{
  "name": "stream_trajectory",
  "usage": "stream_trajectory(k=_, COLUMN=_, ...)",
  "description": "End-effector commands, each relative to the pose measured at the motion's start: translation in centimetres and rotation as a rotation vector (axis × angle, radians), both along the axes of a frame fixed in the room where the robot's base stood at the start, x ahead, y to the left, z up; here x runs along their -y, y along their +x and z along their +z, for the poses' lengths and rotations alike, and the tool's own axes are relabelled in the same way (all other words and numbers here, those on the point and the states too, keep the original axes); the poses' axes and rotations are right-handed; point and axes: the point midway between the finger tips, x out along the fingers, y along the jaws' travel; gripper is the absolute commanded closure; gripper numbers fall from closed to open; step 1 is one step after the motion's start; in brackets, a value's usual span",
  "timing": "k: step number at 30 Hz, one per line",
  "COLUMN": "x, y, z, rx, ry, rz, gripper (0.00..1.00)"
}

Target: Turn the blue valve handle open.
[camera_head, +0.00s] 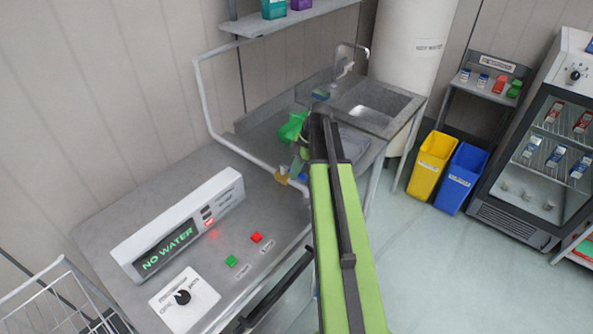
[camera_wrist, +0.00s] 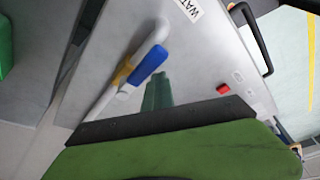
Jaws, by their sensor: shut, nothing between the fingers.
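The blue valve handle (camera_wrist: 148,64) sits on a brass valve body (camera_wrist: 122,74) on a white pipe in the wrist view. In that view the handle slants up to the right, beside the pipe and roughly along it; its true angle is hard to tell. In the head view the brass valve (camera_head: 282,176) is at the counter's far end, and my arm partly covers the area. My gripper (camera_wrist: 160,78) is shut and empty, its teal fingers just below the handle in the wrist view. I cannot tell whether they touch it.
The white pipe (camera_head: 203,95) rises from the counter and bends toward the sink (camera_head: 368,107). A display (camera_head: 168,246) reads "NO WATER". Red (camera_head: 257,237) and green (camera_head: 231,261) buttons and a dial (camera_head: 183,298) are on the counter. Yellow and blue bins stand right; the floor there is clear.

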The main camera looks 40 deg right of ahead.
Motion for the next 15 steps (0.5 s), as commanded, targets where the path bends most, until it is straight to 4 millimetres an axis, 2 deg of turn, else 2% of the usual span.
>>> stream_trajectory(k=1, x=0.8, y=0.0, z=-0.1, rx=0.001, ry=-0.015, rz=-0.010, gripper=1.00)
stream_trajectory(k=8, x=0.4, y=-0.1, z=0.0, rx=0.002, ry=-0.014, rz=-0.010, gripper=1.00)
stream_trajectory(k=11, x=-0.6, y=-0.3, z=0.0, rx=0.000, ry=-0.013, rz=-0.009, gripper=1.00)
stream_trajectory(k=15, x=-3.2, y=-0.7, z=0.0, rx=0.000, ry=-0.008, rz=-0.002, gripper=1.00)
